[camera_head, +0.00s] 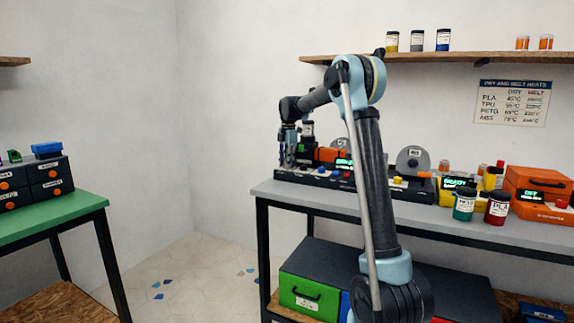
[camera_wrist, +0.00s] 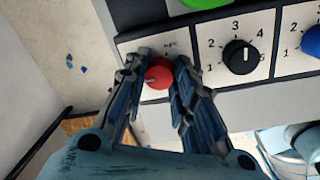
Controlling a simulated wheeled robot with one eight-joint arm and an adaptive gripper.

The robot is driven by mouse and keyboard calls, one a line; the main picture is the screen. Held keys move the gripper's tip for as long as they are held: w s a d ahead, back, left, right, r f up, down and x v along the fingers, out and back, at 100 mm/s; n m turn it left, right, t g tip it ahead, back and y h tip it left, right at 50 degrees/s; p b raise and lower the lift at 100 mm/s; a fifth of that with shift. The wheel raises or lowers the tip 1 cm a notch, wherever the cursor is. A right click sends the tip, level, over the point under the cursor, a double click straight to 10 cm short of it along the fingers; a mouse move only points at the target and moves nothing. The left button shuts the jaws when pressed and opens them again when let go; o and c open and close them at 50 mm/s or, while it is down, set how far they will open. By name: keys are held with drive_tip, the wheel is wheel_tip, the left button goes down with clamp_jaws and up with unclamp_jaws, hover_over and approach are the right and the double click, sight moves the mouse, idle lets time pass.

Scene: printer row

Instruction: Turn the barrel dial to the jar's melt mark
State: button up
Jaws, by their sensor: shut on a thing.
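My gripper (camera_wrist: 158,80) is shut on a red dial (camera_wrist: 158,74), with one finger on each side of it, in the wrist view. The dial sits on a pale panel at the front of a dark machine. A label above the dial is partly hidden and too small to read. In the head view my gripper (camera_head: 288,160) is at the left end of the bench, at the machine's front. A green jar (camera_head: 464,207) and a red jar (camera_head: 497,208) marked PLA stand on the bench. A wall chart (camera_head: 511,102) lists dry and melt heats for several materials.
A black dial (camera_wrist: 241,57) with numbers around it is right of the red one, then a blue dial (camera_wrist: 311,41). A green button (camera_wrist: 205,3) is above. An orange dryer (camera_head: 540,190) stands at the bench's right.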

drive_tip(key=m, duration=0.5)
drive_tip(key=shift+a+m, duration=0.1)
drive_tip(key=shift+m, duration=0.2)
drive_tip(key=m, duration=0.4)
drive_tip(key=shift+m+h, duration=0.3)
drive_tip(key=shift+h, duration=0.1)
drive_tip(key=m, duration=0.4)
drive_tip(key=shift+w, duration=0.1)
drive_tip(key=m, duration=0.5)
drive_tip(key=shift+a, duration=0.1)
drive_tip(key=m, duration=0.5)
drive_tip(key=shift+w+m+h, duration=0.1)
drive_tip(key=shift+m+h, duration=0.2)
drive_tip(key=m, duration=0.4)
drive_tip(key=shift+g, duration=0.4)
drive_tip(key=m, duration=0.5)
drive_tip(key=shift+w, duration=0.1)
drive_tip(key=shift+m, duration=2.2)
drive_tip(key=shift+g, duration=0.3)
